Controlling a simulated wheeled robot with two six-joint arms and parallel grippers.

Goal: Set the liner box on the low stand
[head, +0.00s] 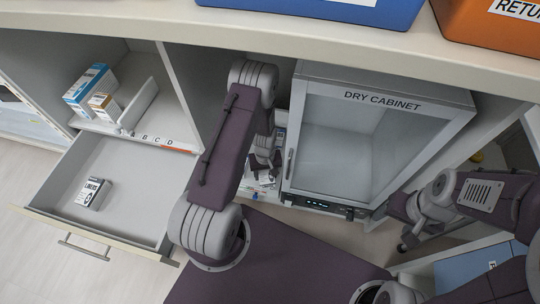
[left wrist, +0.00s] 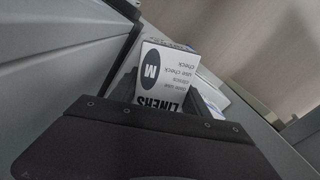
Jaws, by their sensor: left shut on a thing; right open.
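A white liner box (left wrist: 168,75) with a dark oval "M" and the word "LINERS" is between the fingers of my left gripper (left wrist: 180,88) in the left wrist view. In the head view my left gripper (head: 262,172) reaches down beside the dry cabinet, shut; the box there is mostly hidden by my arm. A second box marked "LINERS" (head: 93,193) lies in the open drawer at the left. My right gripper (head: 408,240) is open at the right, below the cabinet's corner, partly hidden by its own arm. I cannot make out the low stand.
The dry cabinet (head: 345,150) with a glass door stands just right of my left arm. The open drawer (head: 130,205) juts out at the left. Blue and orange boxes (head: 90,88) sit on the shelf above it. A counter edge (head: 300,40) runs across the top.

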